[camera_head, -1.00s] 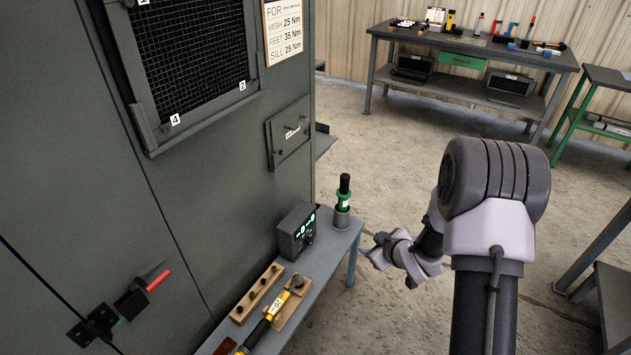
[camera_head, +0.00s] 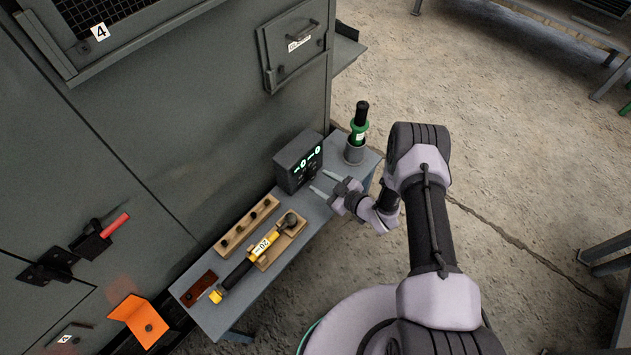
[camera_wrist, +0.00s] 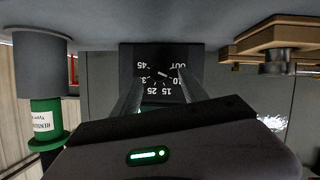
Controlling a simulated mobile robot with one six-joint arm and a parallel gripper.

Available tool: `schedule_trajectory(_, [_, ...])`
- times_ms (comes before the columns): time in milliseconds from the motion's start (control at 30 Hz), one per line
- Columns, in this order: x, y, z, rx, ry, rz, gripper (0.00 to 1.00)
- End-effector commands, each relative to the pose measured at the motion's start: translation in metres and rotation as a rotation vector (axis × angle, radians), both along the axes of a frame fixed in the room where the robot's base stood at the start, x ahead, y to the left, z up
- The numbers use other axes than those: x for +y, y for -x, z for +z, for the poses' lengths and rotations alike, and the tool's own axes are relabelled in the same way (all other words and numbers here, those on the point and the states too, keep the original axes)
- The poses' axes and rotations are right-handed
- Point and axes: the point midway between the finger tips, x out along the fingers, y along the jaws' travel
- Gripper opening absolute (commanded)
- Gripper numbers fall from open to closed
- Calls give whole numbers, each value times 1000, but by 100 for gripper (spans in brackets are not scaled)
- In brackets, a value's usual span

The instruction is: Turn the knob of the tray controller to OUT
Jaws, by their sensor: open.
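The tray controller (camera_head: 291,170) is a dark box with lit green marks, standing on the narrow grey bench. In the wrist view its face (camera_wrist: 150,55) appears upside down, with a dial marked OUT, 45, 10, 15, 25 and a partly cut-off 3. The small knob (camera_wrist: 162,73) sits mid-dial with a light pointer line; I cannot tell which mark it points at. My gripper (camera_head: 319,187) is open and empty, just in front of the controller's face. In the wrist view my two fingers (camera_wrist: 160,82) stand either side of the knob; contact is not clear.
A green-and-black tool stands in a grey cup (camera_head: 354,152) close behind the gripper. A wooden block (camera_head: 246,226) and a yellow-black torque wrench (camera_head: 244,267) lie nearer on the bench (camera_head: 228,318). The grey enclosure wall (camera_head: 180,130) rises on the left.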

Motion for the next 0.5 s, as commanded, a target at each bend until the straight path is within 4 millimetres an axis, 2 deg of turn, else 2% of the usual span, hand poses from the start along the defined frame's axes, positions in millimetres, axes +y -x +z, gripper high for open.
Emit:
schedule_trajectory(33, [8,-6,-7,-3,0,2,51])
schedule_trajectory(200, [22,-21,-13,-1,0,1,51])
schedule_trajectory(500, [26,-26,-14,0,1,-1,51])
